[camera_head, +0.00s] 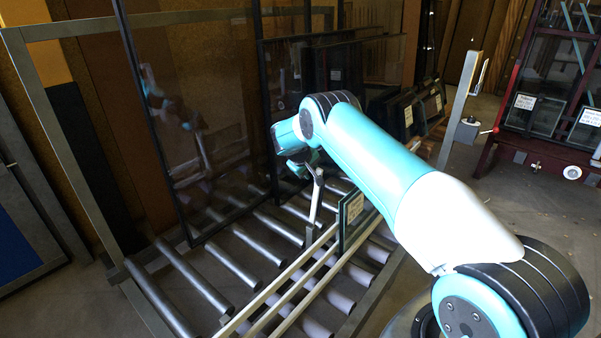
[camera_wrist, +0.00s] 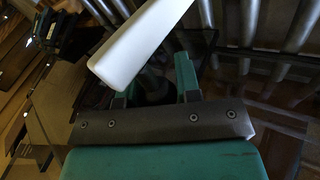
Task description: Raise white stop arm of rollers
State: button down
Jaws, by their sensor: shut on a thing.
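The white stop arm (camera_head: 316,197) of the rollers stands steeply tilted above the roller bed in the head view. In the wrist view the white stop arm (camera_wrist: 140,46) is a pale bar running diagonally across the top, in front of the fingers. My gripper (camera_head: 312,164) is at its upper end, and in the wrist view my gripper (camera_wrist: 153,88) has its green fingers on either side of a dark part beneath the bar. It is shut on the stop arm; the exact contact is partly hidden by the bar.
Metal rollers (camera_head: 227,262) fill the lower middle. A large dark-framed glass pane (camera_head: 215,110) stands behind them at left. A small labelled glass piece (camera_head: 353,218) stands between pale rails (camera_head: 285,283) close to my arm. A grey post (camera_head: 458,110) with a red-tipped lever is at right. Open floor lies at lower right.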

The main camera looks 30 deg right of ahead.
jog(key=shift+w+d+f, duration=0.1)
jog(key=shift+d+f, duration=0.05)
jog(key=shift+d, duration=0.1)
jog(key=c, duration=0.8)
grip_release()
jog(key=shift+w+a, duration=0.1)
jog(key=shift+a, duration=0.1)
jog(key=shift+a+r, duration=0.15)
jog(key=shift+r, duration=0.15)
jog(key=p+v, duration=0.4)
jog(key=v, duration=1.2)
jog(key=shift+a+r, duration=0.25)
jog(key=shift+r, duration=0.05)
